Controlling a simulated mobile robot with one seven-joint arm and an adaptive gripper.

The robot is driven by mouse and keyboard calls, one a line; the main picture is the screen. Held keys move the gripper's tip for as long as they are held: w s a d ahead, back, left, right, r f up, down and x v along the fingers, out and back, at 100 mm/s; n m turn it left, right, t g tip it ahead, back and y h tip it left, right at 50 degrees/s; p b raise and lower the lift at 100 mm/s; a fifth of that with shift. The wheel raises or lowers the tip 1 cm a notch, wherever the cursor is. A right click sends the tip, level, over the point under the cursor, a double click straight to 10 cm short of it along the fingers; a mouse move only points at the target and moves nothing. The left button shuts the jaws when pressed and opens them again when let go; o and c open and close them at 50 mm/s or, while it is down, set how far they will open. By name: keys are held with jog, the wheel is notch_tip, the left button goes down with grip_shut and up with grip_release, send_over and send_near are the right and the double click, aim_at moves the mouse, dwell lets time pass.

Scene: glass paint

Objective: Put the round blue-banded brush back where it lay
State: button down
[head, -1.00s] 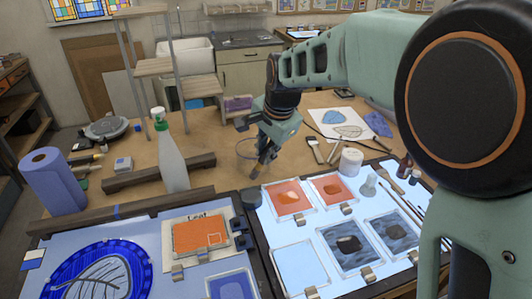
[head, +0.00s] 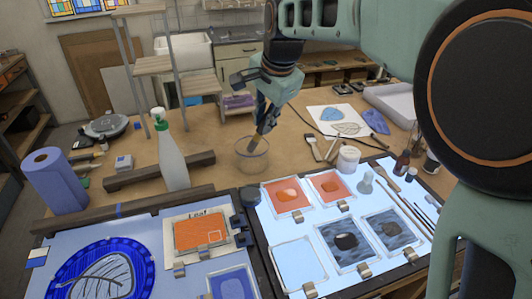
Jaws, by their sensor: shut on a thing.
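The blue band cannot be made out at this size. Other brushes (head: 418,207) lie along the right edge of the lit panel (head: 300,262).
A spray bottle (head: 171,155) and a dark wooden bar (head: 140,177) stand left of the jar. A flat brush (head: 314,147) and a white pot (head: 348,159) are to its right. Small dark bottles (head: 402,163) stand near the panel's far right corner. Bare table surrounds the jar.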

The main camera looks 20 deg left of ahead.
jog(key=shift+r, duration=0.25)
jog(key=shift+w+d+m+g+y, duration=0.1)
jog(key=shift+w+m+g+y, duration=0.05)
jog(key=shift+m+g+y, duration=1.25)
jog(key=shift+m+g, duration=0.1)
jog(key=shift+m, duration=0.2)
jog(key=shift+f+m+g+y, duration=0.1)
jog(key=shift+m+g+y, duration=0.7)
jog(key=shift+m+y, duration=0.3)
jog(key=shift+m+g+y, duration=0.3)
jog(key=shift+m+y, duration=0.3)
jog(key=shift+m, duration=0.1)
jog(key=shift+m+g+y, duration=0.3)
jog(key=shift+m+y, duration=0.9)
jog(key=shift+s+m+y, duration=0.2)
jog(key=shift+m+y, duration=0.5)
jog(key=shift+m, duration=0.1)
